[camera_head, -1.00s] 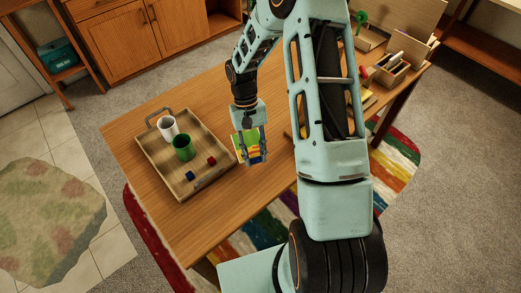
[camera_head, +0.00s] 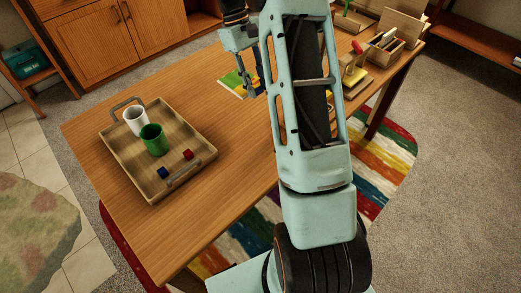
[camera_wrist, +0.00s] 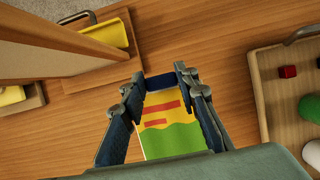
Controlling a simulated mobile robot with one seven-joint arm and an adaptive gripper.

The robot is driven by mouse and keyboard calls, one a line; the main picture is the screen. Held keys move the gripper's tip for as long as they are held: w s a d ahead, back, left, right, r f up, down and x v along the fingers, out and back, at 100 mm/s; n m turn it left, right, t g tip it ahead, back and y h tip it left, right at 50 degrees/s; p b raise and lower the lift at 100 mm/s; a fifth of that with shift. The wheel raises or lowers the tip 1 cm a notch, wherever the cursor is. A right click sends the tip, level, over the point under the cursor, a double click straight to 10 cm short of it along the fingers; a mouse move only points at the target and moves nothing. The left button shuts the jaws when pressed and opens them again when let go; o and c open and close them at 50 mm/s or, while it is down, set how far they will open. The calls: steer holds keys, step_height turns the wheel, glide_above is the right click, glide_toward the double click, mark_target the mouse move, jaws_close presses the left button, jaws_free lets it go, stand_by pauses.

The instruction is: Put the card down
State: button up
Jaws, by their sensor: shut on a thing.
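The card (camera_head: 234,84), yellow and green with red bars, is in my gripper (camera_head: 252,90) over the far part of the wooden table. In the wrist view the card (camera_wrist: 168,128) shows between the two fingers of my gripper (camera_wrist: 160,80), its printed face towards the camera. A dark blue piece spans the gap at the fingertips; I cannot tell if it is part of the card. The gripper is shut on the card. I cannot tell how high the card is above the table.
A wooden tray (camera_head: 120,165) holds a white cup (camera_head: 136,122), a green cup (camera_head: 153,141), a blue cube (camera_head: 163,172) and a red cube (camera_head: 188,154). Wooden boxes and holders (camera_head: 385,62) stand at the table's right end. The table (camera_head: 215,175) is bare beside the tray.

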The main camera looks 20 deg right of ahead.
steer(key=s+a+f+b, duration=0.1)
steer(key=s+f, duration=0.3)
steer(key=s, duration=0.5)
glide_toward(274, 158)
steer(key=shift+s+d+f+b, duration=0.35)
steer(key=shift+s+d+f, duration=0.1)
steer(key=shift+s, duration=0.1)
steer(key=shift+s+a+f, duration=0.1)
steer(key=shift+s+f, duration=0.45)
steer(key=shift+f, duration=0.1)
step_height(274, 158, down, 3)
steer(key=shift+s+r+b, duration=0.15)
steer(key=shift+r+b, duration=0.05)
steer(key=shift+b, duration=0.1)
steer(key=shift+f, duration=0.35)
steer(key=shift+f, duration=0.15)
steer(key=o, duration=0.9)
